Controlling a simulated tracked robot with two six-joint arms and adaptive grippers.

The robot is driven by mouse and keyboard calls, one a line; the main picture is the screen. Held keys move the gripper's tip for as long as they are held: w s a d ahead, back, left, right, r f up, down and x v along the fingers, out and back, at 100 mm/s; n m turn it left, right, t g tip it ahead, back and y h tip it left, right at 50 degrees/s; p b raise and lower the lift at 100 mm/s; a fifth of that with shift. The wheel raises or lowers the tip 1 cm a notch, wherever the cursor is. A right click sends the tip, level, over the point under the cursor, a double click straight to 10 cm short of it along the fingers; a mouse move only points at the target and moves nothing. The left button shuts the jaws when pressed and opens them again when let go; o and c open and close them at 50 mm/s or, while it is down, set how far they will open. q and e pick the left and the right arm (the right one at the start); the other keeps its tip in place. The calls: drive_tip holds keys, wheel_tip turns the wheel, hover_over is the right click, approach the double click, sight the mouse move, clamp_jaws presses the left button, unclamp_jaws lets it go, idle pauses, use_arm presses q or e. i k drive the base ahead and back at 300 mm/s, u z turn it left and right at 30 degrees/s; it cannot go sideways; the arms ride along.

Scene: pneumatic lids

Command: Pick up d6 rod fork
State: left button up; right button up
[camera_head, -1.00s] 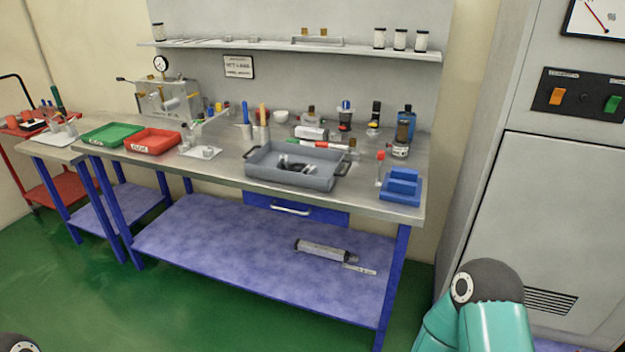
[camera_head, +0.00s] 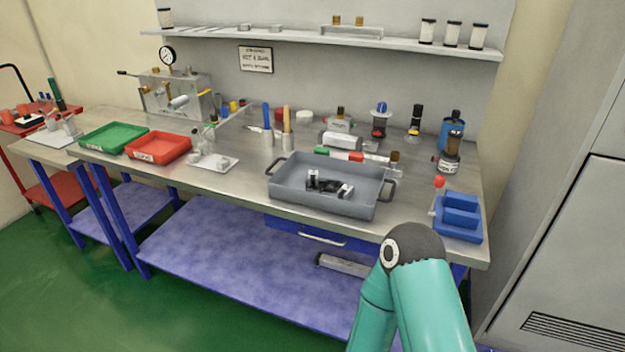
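Small dark and metallic parts (camera_head: 330,187) lie in the grey handled tray (camera_head: 290,196) on the workbench. One may be the d6 rod fork, but they are too small to tell apart. A teal link of my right arm stands in front of the bench at the lower right. Neither of my grippers is in view. My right arm hides part of the lower shelf and the bench front.
Red (camera_head: 158,159) and green (camera_head: 113,147) trays sit on the left of the bench. A blue stepped block (camera_head: 458,234) stands at the right end. A silver cylinder (camera_head: 343,265) lies on the blue lower shelf (camera_head: 215,265). A grey cabinet (camera_head: 565,240) stands at the right.

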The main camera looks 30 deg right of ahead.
sight(346, 190)
drive_tip(key=z, duration=0.05)
drive_tip(key=i, duration=0.9)
drive_tip(key=z, duration=0.55)
